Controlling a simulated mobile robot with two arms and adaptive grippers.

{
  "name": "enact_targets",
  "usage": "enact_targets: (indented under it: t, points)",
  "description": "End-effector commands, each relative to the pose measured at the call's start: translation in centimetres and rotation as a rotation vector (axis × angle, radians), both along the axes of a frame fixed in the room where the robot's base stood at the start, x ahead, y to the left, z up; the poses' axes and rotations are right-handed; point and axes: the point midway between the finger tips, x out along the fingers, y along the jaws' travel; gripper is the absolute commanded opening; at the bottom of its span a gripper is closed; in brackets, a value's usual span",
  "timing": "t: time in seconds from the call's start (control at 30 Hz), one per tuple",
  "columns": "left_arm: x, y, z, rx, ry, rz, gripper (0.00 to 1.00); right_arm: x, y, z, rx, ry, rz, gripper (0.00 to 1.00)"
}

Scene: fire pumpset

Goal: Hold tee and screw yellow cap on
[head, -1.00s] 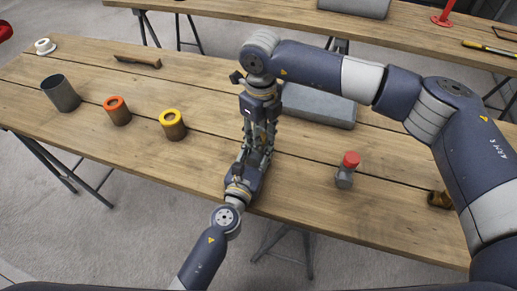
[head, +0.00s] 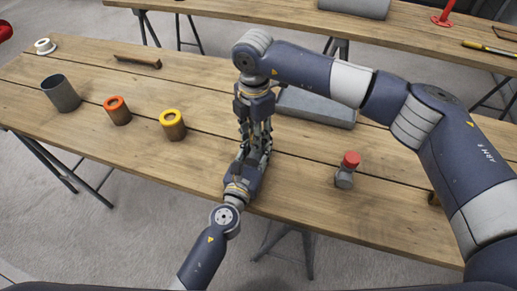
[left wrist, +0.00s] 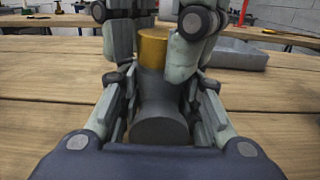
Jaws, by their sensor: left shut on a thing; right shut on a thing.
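The grey tee (left wrist: 160,125) is clamped between the fingers of my left gripper (head: 250,160); its round grey end faces the left wrist camera. Just beyond and above it in the left wrist view is the brass-yellow cap (left wrist: 153,45). The fingers of my right gripper (head: 256,132) come down from above and close around the cap; they also show in the left wrist view (left wrist: 160,30). The cap appears to sit against the top of the tee, but the fingers hide the joint. In the head view the two grippers hide both parts.
To the left stand a yellow-topped fitting (head: 173,124), an orange-topped fitting (head: 117,111) and a dark grey cylinder (head: 61,93). A grey tray (head: 318,108) lies behind the grippers. A red-topped grey fitting (head: 347,170) stands to the right. The wooden tabletop between is clear.

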Motion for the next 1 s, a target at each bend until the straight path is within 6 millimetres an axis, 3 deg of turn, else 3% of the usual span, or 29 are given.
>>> enact_targets:
  t: [0.4, 0.47, 0.6, 0.63, 0.7, 1.0]
  points:
    - [-0.2, -0.4, 0.1, 0.001, -0.003, -0.010, 0.00, 1.1, -0.4, 0.0, 0.002, -0.012, -0.739, 0.03]
    - [-0.2, -0.5, 0.1, 0.001, -0.003, -0.011, 0.00, 1.2, -0.5, 0.0, 0.002, -0.012, -0.821, 0.03]
    - [-0.3, -0.5, 0.1, 0.000, -0.002, -0.012, 0.00, 1.3, -0.6, 0.0, 0.001, -0.014, -0.821, 0.03]
    - [-0.3, -0.5, 0.1, 0.000, -0.002, -0.012, 0.00, 1.3, -0.6, 0.0, 0.001, -0.014, -0.821, 0.34]
    - [-0.3, -0.5, 0.1, 0.000, -0.002, -0.012, 0.00, 1.3, -0.6, 0.1, 0.001, -0.014, -0.820, 0.50]
    - [-0.2, -0.3, 0.1, 0.001, -0.001, -0.007, 0.00, 1.1, -0.4, 0.1, 0.000, -0.010, -0.813, 0.52]
